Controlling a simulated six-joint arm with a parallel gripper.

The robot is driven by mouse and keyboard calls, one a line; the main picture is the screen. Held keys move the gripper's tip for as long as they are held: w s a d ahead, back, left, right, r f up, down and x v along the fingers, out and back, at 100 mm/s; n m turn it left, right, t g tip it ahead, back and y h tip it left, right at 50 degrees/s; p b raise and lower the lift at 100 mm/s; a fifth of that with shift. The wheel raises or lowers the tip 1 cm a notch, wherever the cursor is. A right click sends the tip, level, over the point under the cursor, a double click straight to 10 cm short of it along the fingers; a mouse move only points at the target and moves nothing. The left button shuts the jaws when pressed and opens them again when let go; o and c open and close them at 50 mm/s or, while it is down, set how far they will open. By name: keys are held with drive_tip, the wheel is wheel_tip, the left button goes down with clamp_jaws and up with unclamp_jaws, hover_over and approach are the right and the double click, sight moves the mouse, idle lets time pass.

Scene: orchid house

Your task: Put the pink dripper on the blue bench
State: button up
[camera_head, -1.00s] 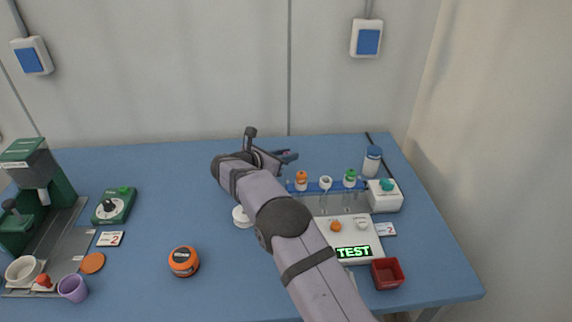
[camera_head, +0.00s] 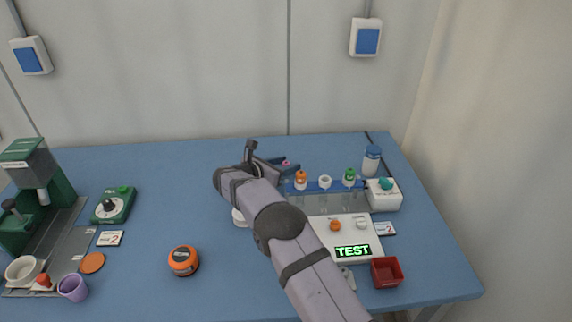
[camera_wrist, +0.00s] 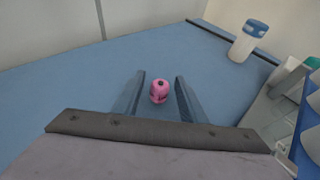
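The pink dripper (camera_wrist: 159,92) is a small pink piece with a dark spot on top. In the wrist view it sits between my gripper's two fingers, with a gap on each side, against the blue bench (camera_wrist: 90,75). In the head view only a bit of the pink dripper (camera_head: 286,162) shows by the fingers, at the back of the blue bench (camera_head: 150,180). My gripper (camera_wrist: 160,78) is open and low around the dripper. My arm hides part of this area in the head view.
A rack (camera_head: 338,187) with orange, white and green drippers stands right of my gripper. A blue-capped bottle (camera_head: 371,161) is behind it. A white round item (camera_head: 239,217) is partly hidden by my arm. The bench left of my arm has free room.

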drive_tip(key=shift+r, duration=0.1)
drive_tip(key=shift+r, duration=0.15)
drive_tip(key=shift+s+a, duration=0.2)
drive_tip(key=shift+a, duration=0.05)
drive_tip(key=b+v, duration=0.1)
drive_tip(key=v, duration=1)
drive_tip(key=shift+s+a+r, duration=0.1)
drive_tip(key=shift+s+r, duration=0.05)
drive_tip(key=shift+s+d+r+m+y+p, duration=0.2)
drive_tip(key=shift+r+m+y+p, duration=0.1)
drive_tip(key=shift+y, duration=0.1)
drive_tip(key=s+d+m+g+y+p, duration=0.3)
drive_tip(key=s+d+m, duration=0.2)
drive_tip(key=s+m, duration=0.3)
drive_tip(key=s+d+r+m+g+y+p, duration=0.1)
drive_tip(key=s+d+m+g+y+p, duration=0.2)
drive_tip(key=s+m, duration=0.6)
drive_tip(key=s+d+r+m+g+y+p, duration=0.1)
drive_tip(key=s+d+m+p, duration=0.4)
drive_tip(key=s, duration=1.5)
drive_tip(key=d+m+g+y, duration=0.1)
drive_tip(key=d+m+g, duration=0.1)
drive_tip(key=m, duration=0.2)
drive_tip(key=shift+s+d+g+y, duration=0.25)
drive_tip(key=shift+s+g+y, duration=0.05)
drive_tip(key=shift+s+y, duration=0.1)
